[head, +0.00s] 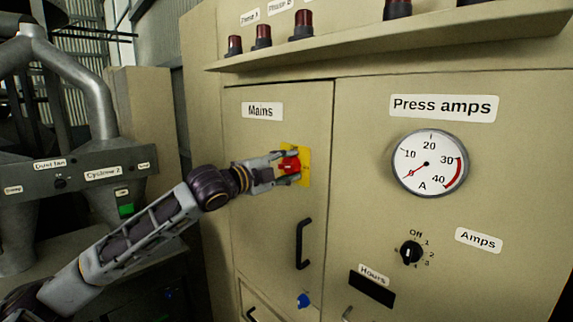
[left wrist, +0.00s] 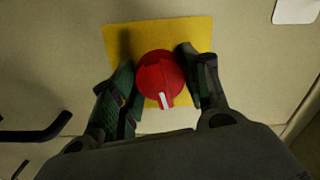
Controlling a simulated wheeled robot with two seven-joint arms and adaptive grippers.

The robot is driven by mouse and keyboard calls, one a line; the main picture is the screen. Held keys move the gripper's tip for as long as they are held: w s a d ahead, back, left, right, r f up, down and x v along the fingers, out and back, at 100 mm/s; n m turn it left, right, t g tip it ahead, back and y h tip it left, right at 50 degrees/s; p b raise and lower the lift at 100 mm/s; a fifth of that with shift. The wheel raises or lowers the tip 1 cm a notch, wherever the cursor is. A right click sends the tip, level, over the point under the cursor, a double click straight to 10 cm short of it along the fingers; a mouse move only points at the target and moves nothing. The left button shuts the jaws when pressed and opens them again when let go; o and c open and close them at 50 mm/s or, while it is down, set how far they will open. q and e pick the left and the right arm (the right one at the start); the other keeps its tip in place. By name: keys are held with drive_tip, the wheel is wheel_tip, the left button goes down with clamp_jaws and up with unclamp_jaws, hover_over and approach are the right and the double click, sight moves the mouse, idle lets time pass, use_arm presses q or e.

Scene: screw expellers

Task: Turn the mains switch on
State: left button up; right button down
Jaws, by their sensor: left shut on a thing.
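The mains switch (head: 289,164) is a red rotary knob on a yellow plate (head: 304,166), on the cabinet door below the "Mains" label (head: 262,112). My left gripper (head: 285,168) reaches it from the left and is shut on the knob. In the left wrist view the red knob (left wrist: 160,78) sits between the two fingers of my left gripper (left wrist: 160,85), in front of the yellow plate (left wrist: 190,35). A white mark on the knob points toward the bottom of that view, slightly right. My right gripper is in neither view.
A black door handle (head: 303,243) and a blue knob (head: 303,301) are below the switch. To the right are the press amps gauge (head: 430,162), its needle near 0, and a black selector (head: 411,252). A ledge with red lamps (head: 303,25) juts out above.

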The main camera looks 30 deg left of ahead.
use_arm(q)
drive_tip(key=shift+m+p, duration=0.6)
drive_tip(key=shift+m, duration=0.5)
drive_tip(key=o, duration=1.5)
drive_tip(key=shift+s+a+f, duration=0.1)
drive_tip(key=shift+s+a, duration=0.05)
drive_tip(key=shift+a, duration=0.05)
drive_tip(key=shift+s+a, duration=0.15)
drive_tip(key=shift+s, duration=0.05)
